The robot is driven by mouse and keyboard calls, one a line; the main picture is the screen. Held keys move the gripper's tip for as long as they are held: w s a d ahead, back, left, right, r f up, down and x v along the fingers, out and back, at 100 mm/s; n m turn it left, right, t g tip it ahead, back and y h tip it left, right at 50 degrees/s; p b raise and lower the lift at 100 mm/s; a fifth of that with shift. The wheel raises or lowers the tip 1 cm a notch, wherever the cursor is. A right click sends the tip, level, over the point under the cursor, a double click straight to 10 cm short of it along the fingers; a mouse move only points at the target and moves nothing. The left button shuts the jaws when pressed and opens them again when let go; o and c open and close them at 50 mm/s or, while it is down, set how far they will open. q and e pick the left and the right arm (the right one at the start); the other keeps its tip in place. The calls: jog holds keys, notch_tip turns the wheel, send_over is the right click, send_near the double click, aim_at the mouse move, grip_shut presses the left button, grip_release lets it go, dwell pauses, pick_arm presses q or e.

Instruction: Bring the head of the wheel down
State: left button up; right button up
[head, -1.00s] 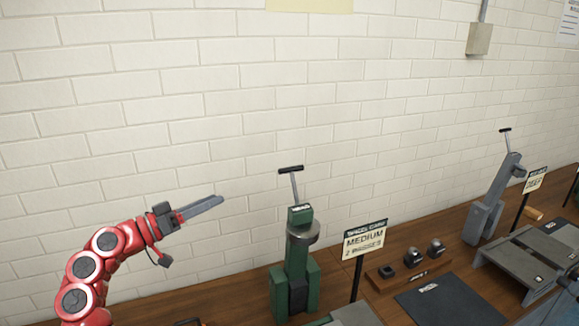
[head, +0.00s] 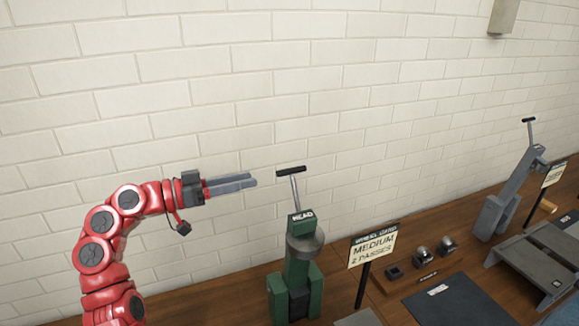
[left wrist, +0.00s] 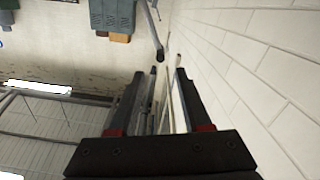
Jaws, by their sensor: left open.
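The green wheel machine (head: 296,272) stands on the wooden bench, with a block labelled "HEAD" (head: 301,219) on top and a grey round part (head: 306,242) below the label. A thin grey rod rises from the block and ends in a black T-handle (head: 291,171), which is up. My left gripper (head: 256,181) is open and points right at about the handle's height, its fingertips a little left of it in the picture. In the left wrist view its fingers (left wrist: 158,75) are apart, and a dark bar (left wrist: 150,30) shows beyond them. My right gripper is not in view.
A card reading "MEDIUM 2 PASSES" (head: 373,249) stands right of the machine. A dark mat (head: 462,302) and a grey machine (head: 513,190) are further right. A white brick wall (head: 330,80) runs behind the bench.

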aim_at(277, 172)
pick_arm(q)
jog(key=p+x, duration=0.2)
jog(key=x, duration=0.8)
jog(key=shift+w+d+r, duration=0.1)
jog(key=shift+d+r, duration=0.05)
jog(key=shift+w+d, duration=0.2)
jog(key=shift+d, duration=0.25)
grip_shut()
dwell(0.6)
